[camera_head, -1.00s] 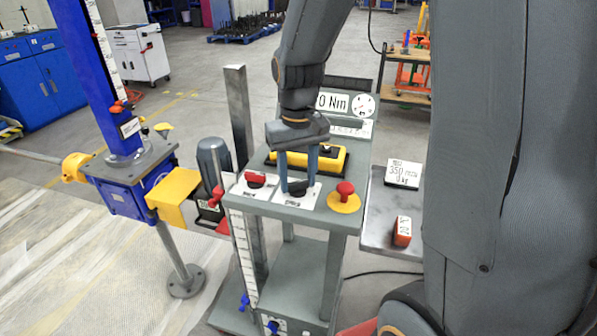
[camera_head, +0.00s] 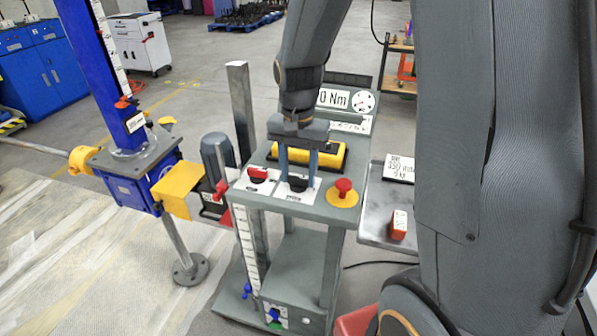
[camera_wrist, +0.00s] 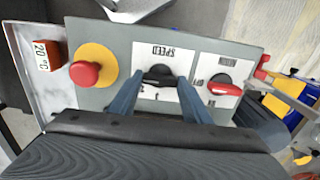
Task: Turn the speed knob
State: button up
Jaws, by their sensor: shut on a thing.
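The speed knob (camera_head: 298,184) is black and sits on a white label plate on top of the grey control stand. In the wrist view the knob (camera_wrist: 159,76) lies below the word SPEED, which appears upside down. My gripper (camera_head: 298,178) reaches down from above with its two blue-grey fingers on either side of the knob. It is shut on the knob, and the wrist view shows a fingertip at each end of it. The fingers hide part of the number scale on the plate.
A red switch (camera_head: 257,174) sits close left of the knob and a red mushroom button on a yellow disc (camera_head: 343,193) close right. A yellow-black box (camera_head: 308,155) lies behind. A blue screw jack (camera_head: 132,180) stands to the left.

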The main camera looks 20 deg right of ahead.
aim_at(298, 177)
dwell(0.4)
jog(key=o, duration=1)
jog(key=shift+o, duration=0.2)
jog(key=shift+r+b, duration=0.95)
jog(key=shift+r, duration=3)
